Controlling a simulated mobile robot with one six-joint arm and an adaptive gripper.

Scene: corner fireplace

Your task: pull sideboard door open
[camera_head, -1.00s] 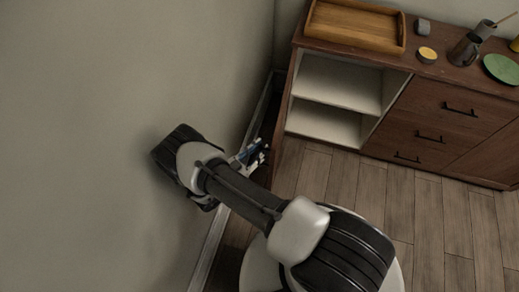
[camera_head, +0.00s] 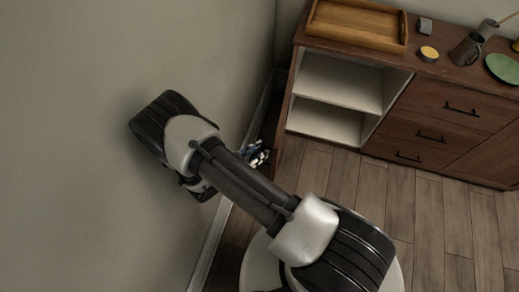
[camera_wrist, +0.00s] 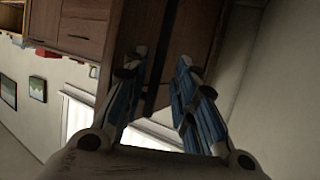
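The sideboard (camera_head: 435,105) stands at the upper right in the head view. Its left compartment (camera_head: 335,95) is uncovered, showing white shelves. The door (camera_head: 284,105) appears swung out at the compartment's left side, seen nearly edge-on near the wall. In the wrist view the brown door panel (camera_wrist: 188,38) is beyond the fingers. My gripper (camera_wrist: 158,88) is open, its blue-grey fingers spread with nothing visibly held. In the head view my gripper (camera_head: 258,154) is partly hidden behind my arm, beside the door's lower end. Contact with the door cannot be told.
A wall (camera_head: 130,60) fills the left, close to my arm. A wooden tray (camera_head: 355,24), a yellow-topped bowl (camera_head: 428,54), a dark mug (camera_head: 466,48) and a green plate (camera_head: 503,68) stand on top. The wooden floor (camera_head: 400,205) before the sideboard is clear.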

